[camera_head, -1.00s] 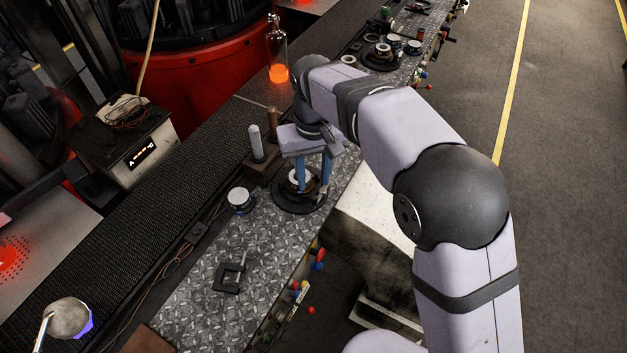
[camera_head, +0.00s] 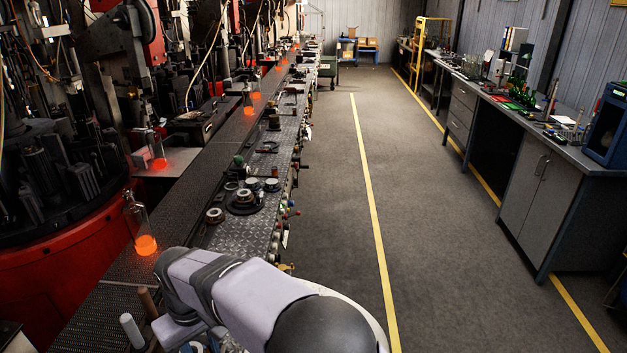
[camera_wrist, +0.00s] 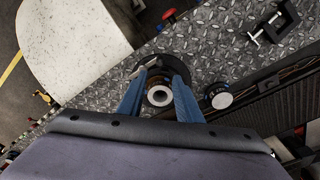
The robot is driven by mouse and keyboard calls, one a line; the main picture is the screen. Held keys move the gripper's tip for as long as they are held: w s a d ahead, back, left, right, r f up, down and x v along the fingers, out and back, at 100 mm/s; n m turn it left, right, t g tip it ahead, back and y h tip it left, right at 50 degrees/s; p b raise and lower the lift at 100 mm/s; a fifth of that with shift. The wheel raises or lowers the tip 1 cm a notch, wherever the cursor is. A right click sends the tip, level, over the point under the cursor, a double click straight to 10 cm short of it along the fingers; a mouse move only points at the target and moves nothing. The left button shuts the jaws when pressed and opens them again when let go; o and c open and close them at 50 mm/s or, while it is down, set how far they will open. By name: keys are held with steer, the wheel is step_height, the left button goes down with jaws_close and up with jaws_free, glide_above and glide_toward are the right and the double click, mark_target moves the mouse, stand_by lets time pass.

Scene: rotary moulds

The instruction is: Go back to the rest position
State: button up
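My gripper (camera_wrist: 159,86) shows in the wrist view with its two blue fingers apart. It is open, pointing down over a round black holder (camera_wrist: 176,62) on the metal plate. A small metal ring-shaped part (camera_wrist: 160,96) sits between the fingers, with a gap visible on each side. In the head view my arm crosses the bottom of the picture, and the fingertips are out of view there.
A round part (camera_wrist: 221,99) and a black clamp (camera_wrist: 272,27) lie on the plate near my gripper. A glowing bottle (camera_head: 146,243) stands beyond my arm on the conveyor. The grey floor (camera_head: 330,200) to the right is clear. A workbench (camera_head: 545,190) stands far right.

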steer(key=s+d+f+g+h, duration=0.1)
steer(key=s+d+f, duration=0.4)
steer(key=d+f, duration=0.2)
steer(key=s+d+m+g, duration=0.1)
steer(key=s+d+m, duration=0.25)
steer(key=d, duration=0.85)
steer(key=s+d+m, duration=0.2)
steer(key=s+d, duration=0.2)
steer(key=d, duration=0.9)
steer(key=w+d+r+m+t, duration=0.1)
steer(key=w+d+r+m, duration=0.2)
steer(key=d, duration=0.4)
steer(key=shift+d+r+m, duration=0.3)
steer(key=shift+r+m, duration=0.25)
steer(key=shift+r, duration=0.05)
